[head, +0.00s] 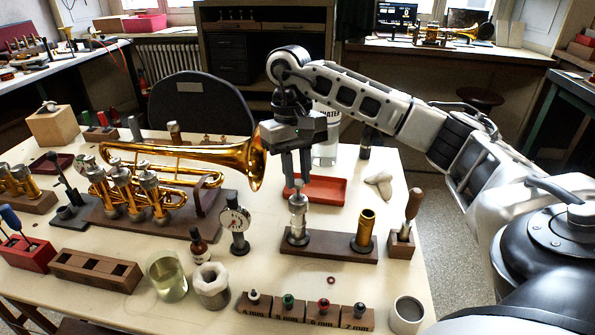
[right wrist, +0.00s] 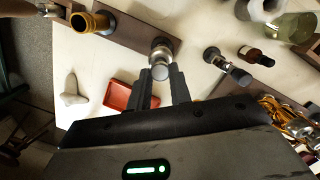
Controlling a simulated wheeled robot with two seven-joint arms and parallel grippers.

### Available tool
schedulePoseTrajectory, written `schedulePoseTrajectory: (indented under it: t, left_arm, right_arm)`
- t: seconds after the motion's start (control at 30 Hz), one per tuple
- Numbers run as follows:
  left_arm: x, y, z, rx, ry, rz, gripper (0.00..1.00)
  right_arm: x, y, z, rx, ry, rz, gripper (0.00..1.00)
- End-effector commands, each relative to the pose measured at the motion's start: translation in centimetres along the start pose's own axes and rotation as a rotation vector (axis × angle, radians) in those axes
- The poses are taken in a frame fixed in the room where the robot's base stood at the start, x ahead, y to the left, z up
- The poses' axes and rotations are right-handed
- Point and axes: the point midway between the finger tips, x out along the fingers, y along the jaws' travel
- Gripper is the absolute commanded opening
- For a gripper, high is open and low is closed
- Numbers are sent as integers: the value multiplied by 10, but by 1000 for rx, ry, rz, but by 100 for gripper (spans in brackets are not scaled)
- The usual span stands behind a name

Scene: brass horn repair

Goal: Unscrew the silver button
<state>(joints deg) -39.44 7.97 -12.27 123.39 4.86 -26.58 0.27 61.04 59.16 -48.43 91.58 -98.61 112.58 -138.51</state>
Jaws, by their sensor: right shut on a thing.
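The silver button (right wrist: 158,72) is a round silver cap on top of a silver valve piece (head: 298,214). That piece stands upright at the left end of a brown wooden block (head: 330,247). My right gripper (head: 297,181) comes down from above, its two dark fingers on either side of the button. In the right wrist view the gripper (right wrist: 162,73) is shut on the button, whose round end shows between the fingertips. The fingers partly hide the button in the head view. My left gripper is not in view.
A brass tube (head: 364,230) stands at the block's right end. A dial gauge (head: 235,220) and brown bottle (head: 198,246) stand to the left. A brass trumpet (head: 180,170) rests on its stand, its bell close to my right gripper. A red tray (head: 328,190) lies behind.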

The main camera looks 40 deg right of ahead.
Motion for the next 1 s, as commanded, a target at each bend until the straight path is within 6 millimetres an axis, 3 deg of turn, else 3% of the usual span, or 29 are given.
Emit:
schedulePoseTrajectory:
  t: [1.0]
  left_arm:
    - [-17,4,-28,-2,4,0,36]
  right_arm:
    - [-40,0,6,4,-1,-1,0]
